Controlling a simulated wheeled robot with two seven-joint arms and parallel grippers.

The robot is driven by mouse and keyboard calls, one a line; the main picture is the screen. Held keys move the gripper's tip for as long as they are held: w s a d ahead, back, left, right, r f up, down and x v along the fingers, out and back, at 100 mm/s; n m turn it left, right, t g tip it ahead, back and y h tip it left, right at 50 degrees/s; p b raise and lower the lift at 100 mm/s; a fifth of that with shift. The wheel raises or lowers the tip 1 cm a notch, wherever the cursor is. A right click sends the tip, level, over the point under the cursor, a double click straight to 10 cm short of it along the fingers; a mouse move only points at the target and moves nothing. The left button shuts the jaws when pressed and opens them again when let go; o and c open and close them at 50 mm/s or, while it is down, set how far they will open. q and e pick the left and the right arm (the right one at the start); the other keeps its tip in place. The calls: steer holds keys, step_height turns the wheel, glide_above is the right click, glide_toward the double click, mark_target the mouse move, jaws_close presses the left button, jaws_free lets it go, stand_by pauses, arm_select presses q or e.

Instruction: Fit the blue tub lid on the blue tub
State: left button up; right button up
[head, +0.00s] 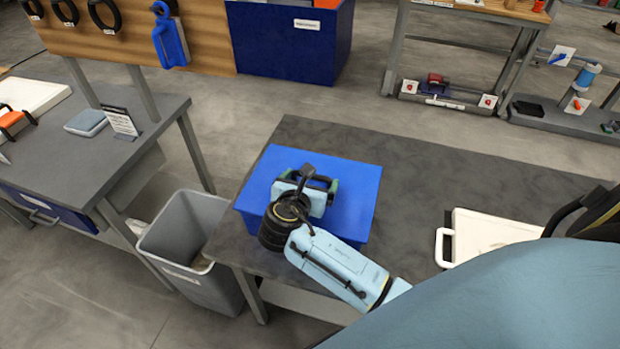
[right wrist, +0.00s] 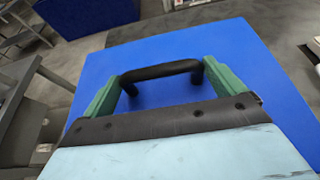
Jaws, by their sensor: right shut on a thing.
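The flat blue tub lid (head: 352,185) lies level over the blue tub (head: 248,221) on the dark bench. Its black handle stands up from its middle and shows in the right wrist view (right wrist: 160,72). My right gripper (head: 318,184) is shut on this handle, with its green fingertips (right wrist: 155,88) at either end of it. The lid's outline follows the tub's; I cannot tell whether it is fully seated or slightly raised. The tub's inside is hidden. My left gripper is not in view.
A grey waste bin (head: 165,240) stands on the floor left of the dark bench (head: 440,180). A white tray (head: 490,232) with a handle lies on the right of the bench. The bench surface between tub and tray is clear.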

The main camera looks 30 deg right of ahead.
steer(key=o, duration=0.7)
steer(key=shift+f, duration=0.1)
steer(key=shift+o, duration=0.2)
steer(key=shift+s, duration=0.1)
steer(key=p+v, duration=0.1)
steer(key=v, duration=1.2)
steer(key=shift+a, duration=0.2)
